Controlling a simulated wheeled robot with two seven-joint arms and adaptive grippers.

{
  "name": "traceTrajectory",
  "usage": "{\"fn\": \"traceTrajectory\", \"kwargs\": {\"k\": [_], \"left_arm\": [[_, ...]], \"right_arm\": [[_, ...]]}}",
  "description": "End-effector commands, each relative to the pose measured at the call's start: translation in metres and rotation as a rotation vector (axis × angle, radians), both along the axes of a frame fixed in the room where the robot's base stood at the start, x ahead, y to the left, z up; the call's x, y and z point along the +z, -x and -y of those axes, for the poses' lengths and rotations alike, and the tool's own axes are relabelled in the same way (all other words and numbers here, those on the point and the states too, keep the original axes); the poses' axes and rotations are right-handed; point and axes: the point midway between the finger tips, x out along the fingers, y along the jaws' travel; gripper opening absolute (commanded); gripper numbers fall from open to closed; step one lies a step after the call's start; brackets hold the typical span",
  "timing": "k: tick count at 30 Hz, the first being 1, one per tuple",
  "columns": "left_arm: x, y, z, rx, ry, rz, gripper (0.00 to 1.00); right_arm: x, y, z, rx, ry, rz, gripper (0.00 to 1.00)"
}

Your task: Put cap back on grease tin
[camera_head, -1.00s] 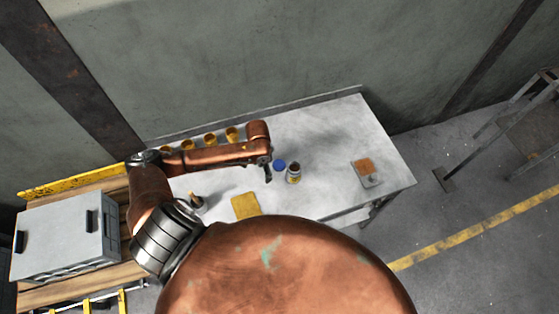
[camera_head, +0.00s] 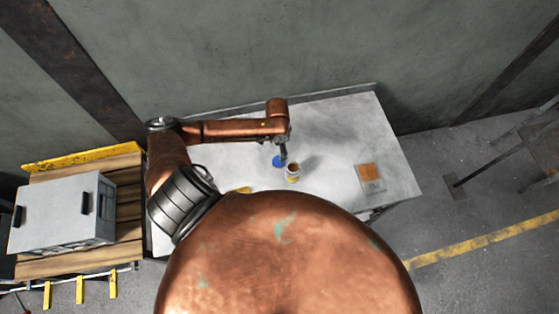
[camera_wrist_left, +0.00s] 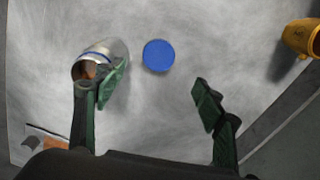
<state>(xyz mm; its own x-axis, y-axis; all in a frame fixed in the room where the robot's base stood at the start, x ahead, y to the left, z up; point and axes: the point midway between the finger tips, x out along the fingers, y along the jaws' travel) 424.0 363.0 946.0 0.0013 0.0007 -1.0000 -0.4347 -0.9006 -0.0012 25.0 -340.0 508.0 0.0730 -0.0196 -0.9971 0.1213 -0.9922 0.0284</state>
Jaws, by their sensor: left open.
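The blue cap (camera_head: 278,161) lies flat on the table, just left of the grease tin. In the left wrist view the cap (camera_wrist_left: 159,56) lies beyond and between my open fingers. The grease tin (camera_head: 292,173) stands open with brown grease at its mouth; it also shows in the left wrist view (camera_wrist_left: 100,60), partly behind one finger. My left gripper (camera_head: 284,152) hangs over the table close to the cap and tin. It is open and empty, as the left wrist view (camera_wrist_left: 155,100) shows. Whether the finger touches the tin I cannot tell. My right gripper is not in view.
The white table (camera_head: 335,130) has free room to the right of the tin. An orange block on a grey plate (camera_head: 370,178) lies near its right end. A yellow cup (camera_wrist_left: 301,38) stands right in the wrist view. A grey case (camera_head: 62,213) sits on a pallet at left.

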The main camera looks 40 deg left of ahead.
Motion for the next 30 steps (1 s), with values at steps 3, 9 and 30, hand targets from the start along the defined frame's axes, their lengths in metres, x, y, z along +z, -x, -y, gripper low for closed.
{"fn": "traceTrajectory", "kwargs": {"k": [3, 9, 30], "left_arm": [[-0.02, 0.001, 0.001, 0.0, 0.001, -0.005, 0.64], [-0.047, 0.0, 0.002, -0.003, 0.001, -0.002, 0.64], [-0.093, -0.001, 0.003, -0.004, 0.001, -0.003, 0.64]], "right_arm": [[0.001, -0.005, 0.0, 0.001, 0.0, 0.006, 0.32], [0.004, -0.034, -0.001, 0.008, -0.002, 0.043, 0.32], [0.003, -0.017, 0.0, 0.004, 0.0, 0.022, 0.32]]}}
